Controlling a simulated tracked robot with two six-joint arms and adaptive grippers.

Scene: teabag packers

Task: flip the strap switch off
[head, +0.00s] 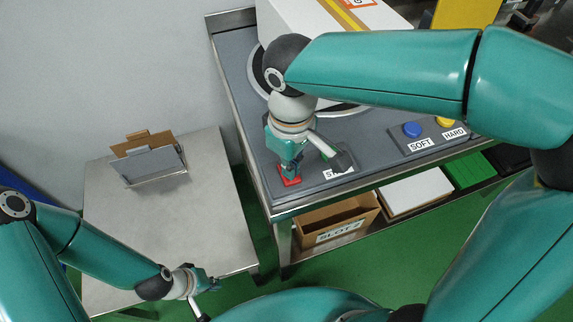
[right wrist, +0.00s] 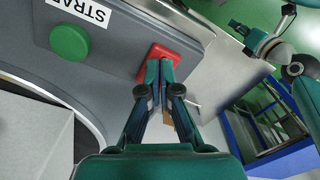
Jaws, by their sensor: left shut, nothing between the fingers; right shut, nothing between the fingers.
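The strap panel shows in the right wrist view (right wrist: 110,50), with a STRAP label (right wrist: 82,10), a round green button (right wrist: 69,42) and a square red switch part (right wrist: 165,52). In the head view the red part (head: 289,181) and the partly covered label (head: 337,172) show at the table's near left corner. My right gripper (head: 290,177) is shut and empty, pointing down with its fingertips (right wrist: 160,68) at the red part and covering some of it. Whether they press on it I cannot tell. My left gripper (head: 208,284) is shut and empty, low over the steel side table's front edge.
A panel with blue (head: 411,129) and yellow (head: 445,121) buttons, labelled SOFT and HARD, lies to the right. A white box (head: 290,18) stands behind on a round turntable. The side table (head: 205,220) holds a small rack (head: 150,160). A SLOT 2 carton (head: 340,222) sits below.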

